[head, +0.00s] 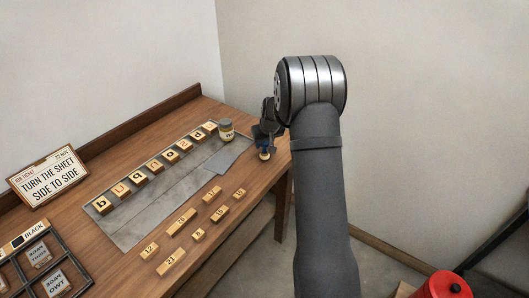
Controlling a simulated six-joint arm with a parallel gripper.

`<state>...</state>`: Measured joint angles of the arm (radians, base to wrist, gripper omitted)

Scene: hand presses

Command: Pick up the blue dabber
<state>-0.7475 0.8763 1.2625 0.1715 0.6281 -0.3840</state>
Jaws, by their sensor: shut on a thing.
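The blue dabber (264,154) is at the right end of the wooden table, small in the head view, with a blue upper part and a pale lower part. My gripper (265,144) is directly above it and shut on it. The arm and wrist hide much of the gripper's fingers. I cannot tell whether the dabber touches the table or hangs just above it.
A jar (226,130) stands left of my gripper. A grey slab (150,208) bears a row of letter blocks. Several numbered wooden pieces (181,221) lie in front. A sign (48,176) and a dark-framed tray (75,262) are at left. A red container (440,287) is lower right.

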